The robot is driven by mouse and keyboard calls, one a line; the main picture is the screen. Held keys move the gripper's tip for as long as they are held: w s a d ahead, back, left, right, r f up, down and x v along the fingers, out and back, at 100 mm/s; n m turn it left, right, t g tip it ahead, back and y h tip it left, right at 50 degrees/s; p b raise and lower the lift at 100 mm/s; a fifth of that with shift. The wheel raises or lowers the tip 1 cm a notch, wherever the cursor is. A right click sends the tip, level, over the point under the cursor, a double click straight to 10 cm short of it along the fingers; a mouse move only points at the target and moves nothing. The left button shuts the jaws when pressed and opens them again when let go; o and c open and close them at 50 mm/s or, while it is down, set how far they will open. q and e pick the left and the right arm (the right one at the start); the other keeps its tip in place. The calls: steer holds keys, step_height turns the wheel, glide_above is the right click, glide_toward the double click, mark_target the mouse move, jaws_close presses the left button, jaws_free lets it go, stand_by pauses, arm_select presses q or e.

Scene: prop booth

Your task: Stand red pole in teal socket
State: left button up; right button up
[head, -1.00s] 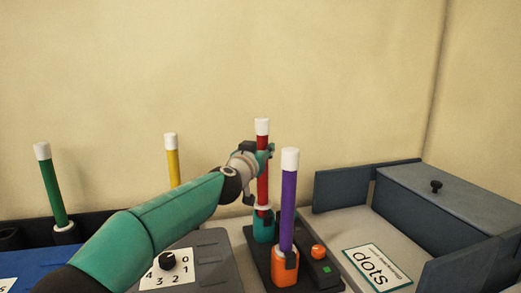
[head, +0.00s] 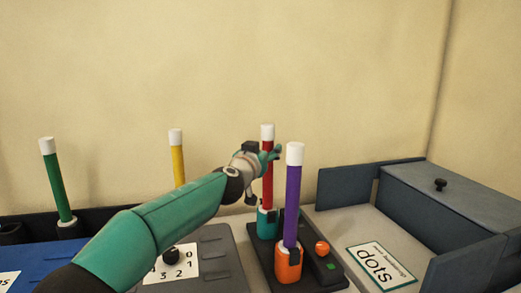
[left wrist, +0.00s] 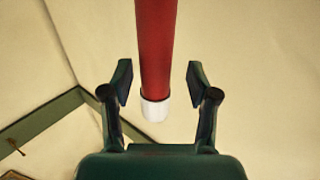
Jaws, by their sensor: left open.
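The red pole (head: 267,180), with a white cap, stands upright in the teal socket (head: 266,228) in the head view. My left gripper (head: 272,154) is open at the upper part of the pole. In the left wrist view its two fingers (left wrist: 160,85) are spread, one on each side of the red pole (left wrist: 155,45), with gaps on both sides. The white cap end points down in that view. The purple pole hides part of the socket's surroundings. My right gripper is not in view.
A purple pole (head: 292,195) stands in an orange socket (head: 288,264) just in front. A yellow pole (head: 177,160) and a green pole (head: 57,185) stand to the left.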

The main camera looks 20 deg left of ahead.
arm_select(q)
steer(key=shift+s+a+f, duration=0.1)
steer(key=shift+s+f, duration=0.05)
steer(key=shift+f, duration=0.05)
steer(key=s+a, duration=0.1)
steer(key=s, duration=0.7)
steer(key=shift+s+r, duration=0.15)
steer(key=shift+s, duration=0.25)
steer(key=shift+r, duration=0.1)
stand_by(0.3)
